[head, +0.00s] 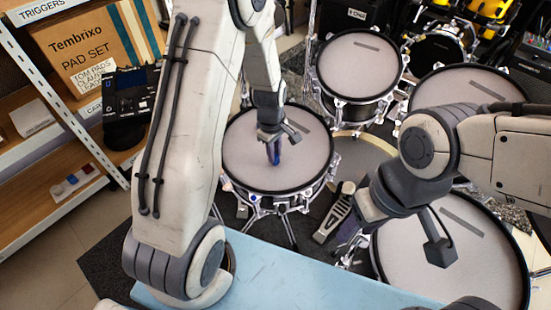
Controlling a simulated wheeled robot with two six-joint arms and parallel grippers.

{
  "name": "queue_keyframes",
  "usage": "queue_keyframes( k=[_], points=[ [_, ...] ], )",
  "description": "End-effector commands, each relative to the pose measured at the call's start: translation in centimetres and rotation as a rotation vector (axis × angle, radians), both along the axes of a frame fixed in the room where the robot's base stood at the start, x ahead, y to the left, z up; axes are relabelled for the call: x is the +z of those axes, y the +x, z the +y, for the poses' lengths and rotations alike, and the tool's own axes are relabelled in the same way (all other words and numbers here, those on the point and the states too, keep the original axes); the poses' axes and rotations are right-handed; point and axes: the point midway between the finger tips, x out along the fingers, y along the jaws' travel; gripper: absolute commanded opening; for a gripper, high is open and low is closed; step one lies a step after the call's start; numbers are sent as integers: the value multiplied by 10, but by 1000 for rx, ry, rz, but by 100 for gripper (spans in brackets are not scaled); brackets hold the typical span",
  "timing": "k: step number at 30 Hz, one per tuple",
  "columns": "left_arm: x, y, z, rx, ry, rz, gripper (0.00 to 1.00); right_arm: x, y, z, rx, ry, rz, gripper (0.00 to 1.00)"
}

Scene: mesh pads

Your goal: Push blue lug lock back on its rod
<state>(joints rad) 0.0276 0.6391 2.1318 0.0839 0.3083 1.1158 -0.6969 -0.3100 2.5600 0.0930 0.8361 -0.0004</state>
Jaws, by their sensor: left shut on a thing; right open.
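My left gripper (278,134) points down over the mesh pad of the middle drum (245,150), between its centre and its upper right. It is shut on a small dark blue and purple upright thing (274,153), mostly seen below the fingers. I cannot tell whether this touches the pad or is the lug lock. My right gripper (440,250) is open and hangs over the lower right drum pad (465,270).
More drums stand behind, including one at the top (358,65). A kick pedal (335,215) stands between the drums. A shelf (45,205) with boxes and small coloured blocks is at left. A light blue surface (285,275) lies in front.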

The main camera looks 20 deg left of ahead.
Motion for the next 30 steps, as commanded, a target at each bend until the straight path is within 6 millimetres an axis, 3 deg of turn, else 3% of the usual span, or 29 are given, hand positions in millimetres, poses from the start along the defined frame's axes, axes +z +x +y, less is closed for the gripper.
queue_keyframes(
  k=[18,30],
  points=[
    [59,0,0,0,0,0,0,62,0,0,0,0,0,50],
    [60,0,0,-13,1,0,0,62,0,0,0,0,0,50]
  ],
)
